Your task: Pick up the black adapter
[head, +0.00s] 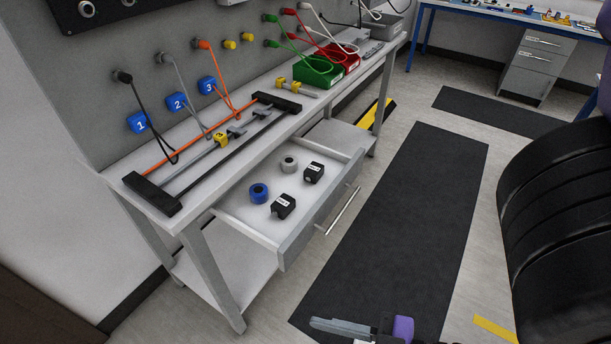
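Two small black blocks with white labels lie in the open drawer (232,214); either could be the black adapter. The label text is too small to read. Part of my gripper (345,327) shows at the bottom edge, low and to the right of the drawer, apart from both blocks. It is cut off by the frame, so its opening and any grasp cannot be made out.
A blue ring (259,193) and a grey ring (289,164) share the drawer. The drawer handle (343,210) sticks out. The workbench (215,170) above carries a rail fixture, cables and red and green bins. A black floor mat (420,210) lies clear to the right.

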